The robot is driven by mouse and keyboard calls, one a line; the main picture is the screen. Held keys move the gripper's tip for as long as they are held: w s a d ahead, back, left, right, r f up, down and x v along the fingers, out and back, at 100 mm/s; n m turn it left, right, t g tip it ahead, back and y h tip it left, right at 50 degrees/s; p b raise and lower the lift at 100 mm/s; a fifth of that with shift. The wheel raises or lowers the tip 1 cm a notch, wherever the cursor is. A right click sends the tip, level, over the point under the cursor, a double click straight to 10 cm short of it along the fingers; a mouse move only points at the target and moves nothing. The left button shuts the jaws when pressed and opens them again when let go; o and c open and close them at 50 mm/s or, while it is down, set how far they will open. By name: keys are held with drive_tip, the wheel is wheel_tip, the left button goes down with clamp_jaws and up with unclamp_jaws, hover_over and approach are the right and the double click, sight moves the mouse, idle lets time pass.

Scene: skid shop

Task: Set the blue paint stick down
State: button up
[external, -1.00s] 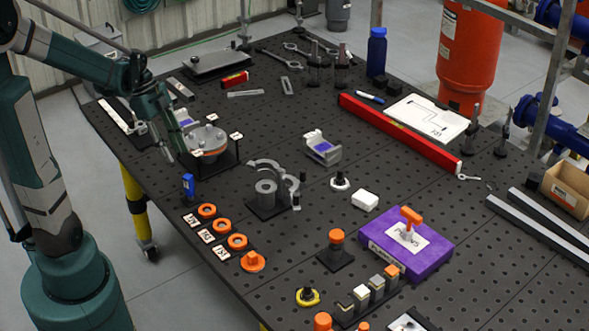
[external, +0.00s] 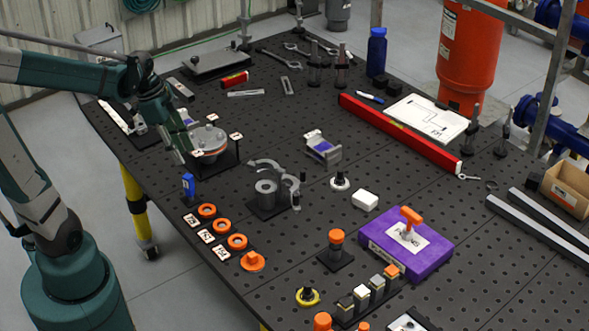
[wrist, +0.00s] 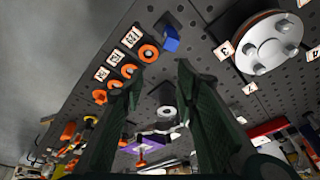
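The blue paint stick (external: 188,186) stands upright near the table's left edge, by the row of orange rings; whether its foot sits in a holder is too small to tell. In the wrist view the blue stick (wrist: 171,40) lies beyond my fingertips, with a gap between. My gripper (wrist: 159,72) has its two fingers spread apart with nothing between them. In the external view my gripper (external: 182,155) hangs above and slightly left of the stick, beside the round flange.
The grey round flange (external: 208,138) on its dark stand is close right of my gripper. Orange rings (external: 207,211) with number tags lie in front of the stick. A grey cylinder (external: 266,192) and curved clamps stand to the right. The table's left edge is close.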

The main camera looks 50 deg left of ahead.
drive_tip(key=s+d+r+n+t+y, duration=0.1)
drive_tip(key=s+d+r+n+t, duration=0.1)
drive_tip(key=d, duration=0.4)
drive_tip(key=s+d+r+n+t+y, duration=0.1)
drive_tip(key=d+r+n+t, duration=0.1)
drive_tip(key=d+r+n, duration=0.2)
drive_tip(key=shift+s+d+r+n+t, duration=0.35)
drive_tip(key=shift+d+n, duration=0.6)
drive_tip(key=shift+n, duration=0.75)
drive_tip(key=shift+f+b, duration=1.45)
